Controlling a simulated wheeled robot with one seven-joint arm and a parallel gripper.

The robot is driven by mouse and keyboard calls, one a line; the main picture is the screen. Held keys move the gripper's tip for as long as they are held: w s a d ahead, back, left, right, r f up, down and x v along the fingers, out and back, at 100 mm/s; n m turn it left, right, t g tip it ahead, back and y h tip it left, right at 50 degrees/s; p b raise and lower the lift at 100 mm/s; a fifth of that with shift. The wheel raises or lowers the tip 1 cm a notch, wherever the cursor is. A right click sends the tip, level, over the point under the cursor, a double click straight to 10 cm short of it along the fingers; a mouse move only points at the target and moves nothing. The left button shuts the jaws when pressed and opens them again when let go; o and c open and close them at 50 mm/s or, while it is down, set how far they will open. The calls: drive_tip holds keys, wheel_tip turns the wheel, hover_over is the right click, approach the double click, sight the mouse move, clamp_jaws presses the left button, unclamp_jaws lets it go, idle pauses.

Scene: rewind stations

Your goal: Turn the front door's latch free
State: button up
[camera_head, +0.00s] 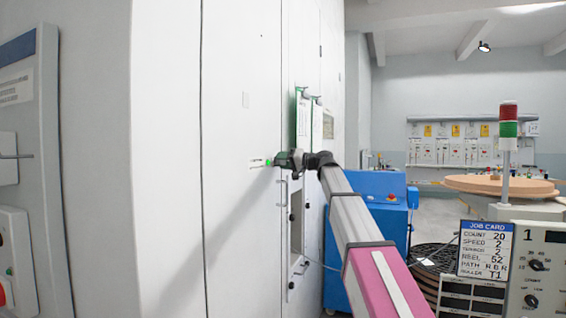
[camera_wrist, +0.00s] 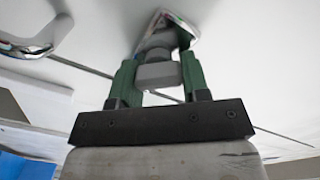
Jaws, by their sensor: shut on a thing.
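The front door (camera_head: 240,95) is a tall pale panel in a white cabinet wall, standing upright, apparently flush with the wall. My gripper (camera_head: 284,160) reaches its face at mid height, beside a small green mark. In the wrist view my gripper (camera_wrist: 158,68) has its green fingers on both sides of a grey latch knob (camera_wrist: 156,76) and is shut on it. Behind the knob is a shiny base plate (camera_wrist: 168,20) on the door. The latch itself is mostly hidden by my gripper in the head view.
A door handle (camera_head: 283,194) is just below the gripper; it also shows at upper left in the wrist view (camera_wrist: 38,46). A blue cabinet (camera_head: 378,186) stands behind my arm. A job card (camera_head: 486,249) and control panel are at lower right.

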drive_tip(key=m, duration=0.4)
drive_tip(key=shift+f, duration=0.1)
drive_tip(key=shift+f+m, duration=0.1)
drive_tip(key=shift+m, duration=2)
drive_tip(key=o, duration=0.9)
drive_tip(key=v, duration=1.1)
drive_tip(key=shift+w, duration=0.1)
